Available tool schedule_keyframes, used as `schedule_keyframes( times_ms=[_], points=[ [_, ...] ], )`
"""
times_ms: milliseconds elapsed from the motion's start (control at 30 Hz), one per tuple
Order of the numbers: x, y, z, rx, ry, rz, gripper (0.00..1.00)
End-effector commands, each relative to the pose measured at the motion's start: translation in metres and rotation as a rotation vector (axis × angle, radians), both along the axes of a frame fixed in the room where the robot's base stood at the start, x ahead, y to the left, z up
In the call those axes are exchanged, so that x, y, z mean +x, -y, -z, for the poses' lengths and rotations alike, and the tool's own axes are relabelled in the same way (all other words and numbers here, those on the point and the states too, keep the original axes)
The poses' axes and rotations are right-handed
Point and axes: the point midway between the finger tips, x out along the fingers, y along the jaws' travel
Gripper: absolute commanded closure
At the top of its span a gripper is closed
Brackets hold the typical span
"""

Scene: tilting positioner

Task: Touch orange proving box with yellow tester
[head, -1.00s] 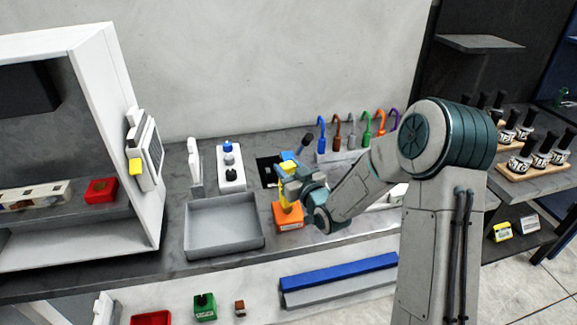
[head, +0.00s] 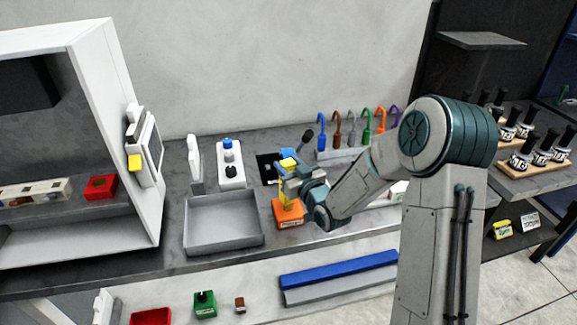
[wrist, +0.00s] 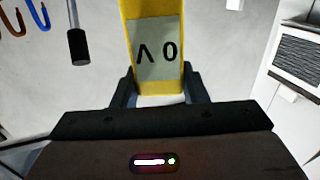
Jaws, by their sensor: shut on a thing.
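The orange proving box (head: 289,215) sits on the grey bench, right of the grey tray, in the head view. My gripper (head: 290,178) is just above and behind it, shut on the yellow tester (head: 288,162). In the wrist view the yellow tester (wrist: 153,12) stands between the fingers of my gripper (wrist: 160,88), with a pale label showing dark characters.
A grey tray (head: 223,248) stands left of the box. A white unit with a blue knob (head: 231,172) is behind the tray. Several coloured hooked leads (head: 352,130) stand at the back. A white cabinet (head: 120,70) bounds the left side.

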Motion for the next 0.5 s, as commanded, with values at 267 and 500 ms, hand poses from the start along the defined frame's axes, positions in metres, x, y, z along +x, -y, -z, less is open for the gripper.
schedule_keyframes(
  times_ms=[267, 500],
  points=[
    [0.0001, -0.0001, 0.0028, 0.001, 0.001, 0.000, 1.00],
    [0.0001, 0.0000, 0.0051, 0.001, 0.001, 0.000, 1.00]
  ],
)
